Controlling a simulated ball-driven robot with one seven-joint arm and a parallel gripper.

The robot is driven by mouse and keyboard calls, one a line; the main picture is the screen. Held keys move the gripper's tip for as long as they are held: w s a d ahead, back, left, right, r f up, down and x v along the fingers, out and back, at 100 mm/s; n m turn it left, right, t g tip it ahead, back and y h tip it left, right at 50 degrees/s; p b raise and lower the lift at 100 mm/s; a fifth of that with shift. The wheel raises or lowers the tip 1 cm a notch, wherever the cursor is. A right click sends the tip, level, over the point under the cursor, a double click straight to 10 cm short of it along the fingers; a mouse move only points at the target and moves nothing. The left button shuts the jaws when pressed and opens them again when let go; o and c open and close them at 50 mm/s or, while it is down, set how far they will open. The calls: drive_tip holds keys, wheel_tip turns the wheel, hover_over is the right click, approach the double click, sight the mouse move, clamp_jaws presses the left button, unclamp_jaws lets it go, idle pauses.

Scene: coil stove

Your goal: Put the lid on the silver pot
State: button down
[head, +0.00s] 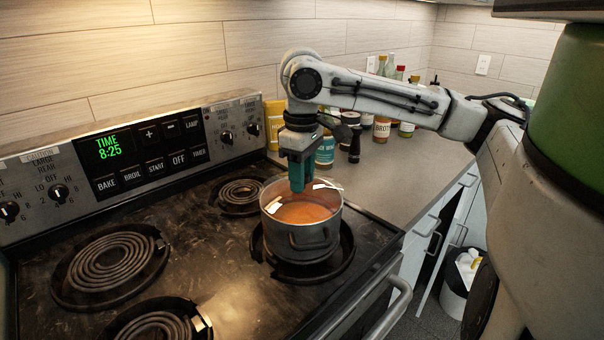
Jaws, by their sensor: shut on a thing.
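The silver pot (302,240) stands on the right front burner, with orange-brown contents showing inside its rim. What looks like a clear lid (274,206) shows mainly as white glare patches at the pot's opening. My gripper (297,188) points straight down over the middle of the pot, its teal fingers shut on the lid. The fingers hide the part they grip. I cannot tell whether the lid's edge touches the rim all round or is slightly above it.
Other coil burners (110,262) are bare. The control panel (150,150) rises behind the stove. Several bottles and jars (381,128) stand on the counter (405,180) behind my arm. An oven handle (392,305) runs along the stove's front. A bin (457,290) is on the floor at right.

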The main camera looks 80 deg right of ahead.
drive_tip(key=shift+f+p, duration=0.4)
drive_tip(key=shift+p, duration=0.15)
idle(1.9)
drive_tip(key=shift+c, duration=0.9)
unclamp_jaws()
drive_tip(key=shift+r+p, duration=3.5)
drive_tip(key=shift+p, duration=0.05)
clamp_jaws()
